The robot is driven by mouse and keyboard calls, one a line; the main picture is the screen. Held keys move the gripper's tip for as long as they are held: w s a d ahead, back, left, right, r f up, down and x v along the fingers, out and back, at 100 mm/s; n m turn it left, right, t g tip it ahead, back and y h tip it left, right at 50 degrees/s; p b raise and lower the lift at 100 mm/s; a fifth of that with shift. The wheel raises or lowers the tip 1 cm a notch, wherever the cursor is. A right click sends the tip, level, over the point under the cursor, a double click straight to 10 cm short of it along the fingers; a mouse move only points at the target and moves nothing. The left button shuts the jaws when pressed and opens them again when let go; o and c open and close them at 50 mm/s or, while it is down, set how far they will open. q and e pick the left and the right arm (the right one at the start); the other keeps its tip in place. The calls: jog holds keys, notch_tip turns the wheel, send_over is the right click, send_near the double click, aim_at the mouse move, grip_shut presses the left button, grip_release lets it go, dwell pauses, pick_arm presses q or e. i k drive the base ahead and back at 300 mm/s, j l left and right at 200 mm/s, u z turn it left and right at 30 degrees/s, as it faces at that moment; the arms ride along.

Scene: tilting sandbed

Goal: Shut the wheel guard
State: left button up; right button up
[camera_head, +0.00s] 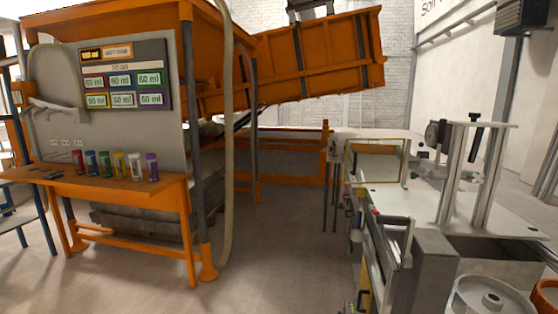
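A clear panel in a thin yellowish frame (374,161) stands upright at the far end of the white workbench on the right. It may be the wheel guard, but I cannot tell for sure. A dark round wheel-like part (432,134) sits on the bench to the right of it. The panel and the wheel-like part appear apart. Whether the guard is open or closed is not clear from here. Neither of my grippers is in view.
The white bench (415,204) carries a tall grey metal frame (478,175). A grey round housing (487,300) is at bottom right. On the left, an orange table (120,187) holds several coloured tubes. A raised orange sandbed (310,60) hangs behind. The floor (285,240) between is clear.

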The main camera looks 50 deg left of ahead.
aim_at(354, 171)
jog(key=u, duration=0.8)
